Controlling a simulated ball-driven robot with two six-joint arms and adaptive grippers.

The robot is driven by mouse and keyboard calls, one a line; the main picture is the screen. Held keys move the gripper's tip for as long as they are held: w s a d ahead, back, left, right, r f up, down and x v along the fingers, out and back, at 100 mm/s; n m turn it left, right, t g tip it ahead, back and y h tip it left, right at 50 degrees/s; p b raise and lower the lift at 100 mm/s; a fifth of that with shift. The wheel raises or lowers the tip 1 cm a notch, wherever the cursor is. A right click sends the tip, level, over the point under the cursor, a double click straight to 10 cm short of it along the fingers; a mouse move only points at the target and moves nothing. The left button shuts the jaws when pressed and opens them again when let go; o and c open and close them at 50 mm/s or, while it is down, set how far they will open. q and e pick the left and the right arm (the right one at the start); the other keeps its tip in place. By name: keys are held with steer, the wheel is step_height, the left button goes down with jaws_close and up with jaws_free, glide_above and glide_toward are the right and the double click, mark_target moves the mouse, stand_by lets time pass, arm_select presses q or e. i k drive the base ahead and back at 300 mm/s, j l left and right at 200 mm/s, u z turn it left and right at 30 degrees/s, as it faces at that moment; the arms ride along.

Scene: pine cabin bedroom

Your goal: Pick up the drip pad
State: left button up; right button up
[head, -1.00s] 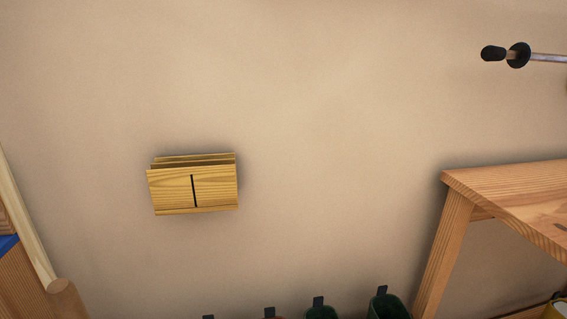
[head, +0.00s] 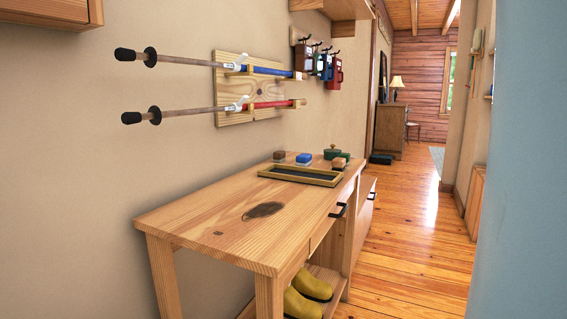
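A shallow wood-rimmed tray (head: 268,172) with a dark flat inside lies on the far half of the pine bench (head: 190,222). The dark flat piece (head: 302,175) in it may be the drip pad; I cannot tell for sure. Neither of my grippers is in view.
Small brush-like blocks, one blue (head: 304,159), stand behind the tray. Yellow clogs (head: 312,284) sit on the lower shelf. A blue surface (head: 525,160) blocks the right edge. Plank floor (head: 405,240) is clear.

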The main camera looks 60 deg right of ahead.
mark_target(304, 159)
steer(key=k+z, duration=0.1)
steer(key=z, duration=0.35)
steer(key=k+l+z, duration=0.1)
steer(key=z, duration=0.3)
steer(key=k+l+z, duration=0.1)
steer(key=z, duration=0.35)
steer(key=l+z, duration=0.1)
steer(key=z, duration=0.45)
steer(key=i+u, duration=0.1)
steer(key=u, duration=0.35)
steer(key=l+u, duration=0.15)
steer(key=u, duration=0.25)
steer(key=i+l+u, duration=0.1)
steer(key=u, duration=0.35)
steer(key=i+l+u, duration=0.1)
steer(key=l+u, duration=0.25)
steer(key=l, duration=0.4)
steer(key=l+u, duration=0.4)
steer(key=l, duration=0.4)
steer(key=l+u, duration=0.35)
steer(key=l, duration=0.45)
